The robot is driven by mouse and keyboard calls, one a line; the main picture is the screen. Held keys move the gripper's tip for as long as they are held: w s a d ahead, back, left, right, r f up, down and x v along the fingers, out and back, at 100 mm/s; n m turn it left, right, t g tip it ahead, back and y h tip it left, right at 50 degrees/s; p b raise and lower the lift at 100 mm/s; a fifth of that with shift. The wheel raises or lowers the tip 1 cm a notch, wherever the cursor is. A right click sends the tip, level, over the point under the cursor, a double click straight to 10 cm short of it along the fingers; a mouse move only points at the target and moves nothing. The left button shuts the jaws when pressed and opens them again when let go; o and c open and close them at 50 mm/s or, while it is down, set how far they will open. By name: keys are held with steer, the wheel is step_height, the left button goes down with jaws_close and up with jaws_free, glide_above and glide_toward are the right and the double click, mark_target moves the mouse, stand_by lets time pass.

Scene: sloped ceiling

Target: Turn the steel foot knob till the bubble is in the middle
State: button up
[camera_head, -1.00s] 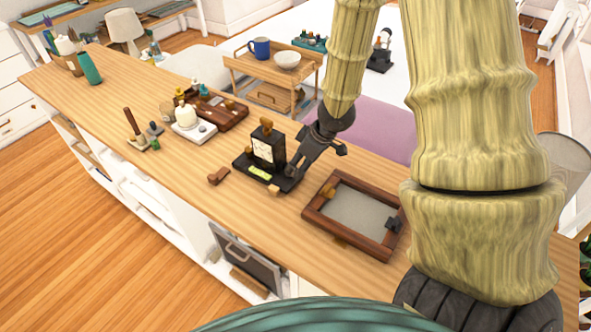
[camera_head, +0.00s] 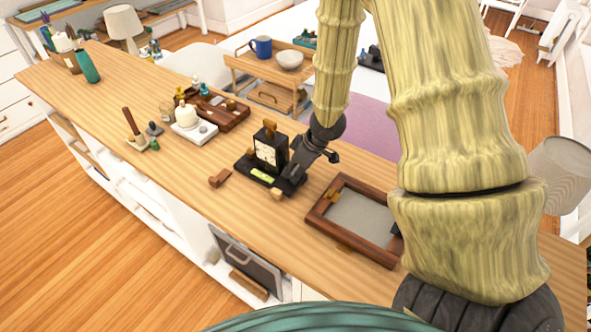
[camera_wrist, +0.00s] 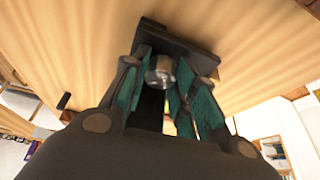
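The black level instrument (camera_head: 268,152) stands on the wooden counter, with a pale upright face and a yellow-green vial (camera_head: 262,176) at its front. The bubble is too small to make out. My gripper (camera_head: 293,178) reaches down at the instrument's right end and hides that corner in the head view. In the wrist view, the steel foot knob (camera_wrist: 160,71) sits at the edge of the black base (camera_wrist: 185,50). The teal-padded fingers of my gripper (camera_wrist: 161,80) stand close on both sides of the knob and appear to touch it.
A wooden-framed tray (camera_head: 335,237) lies right of the instrument. A small brown block (camera_head: 220,178) lies to its left. A white stand (camera_head: 194,133) and a dark red-brown case (camera_head: 222,115) are farther back. The counter's front left is mostly clear.

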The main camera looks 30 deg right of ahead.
steer(key=shift+r+n+p, duration=0.2)
steer(key=shift+n+p, duration=0.1)
steer(key=shift+p, duration=0.75)
steer(key=shift+f+p, duration=0.15)
steer(key=shift+p, duration=0.3)
steer(key=o, duration=1)
steer(key=shift+w+d+v, duration=0.1)
steer(key=shift+v, duration=2.9)
steer(key=shift+w+d+v, duration=0.1)
steer(key=shift+d+v, duration=0.05)
steer(key=shift+v, duration=2.8)
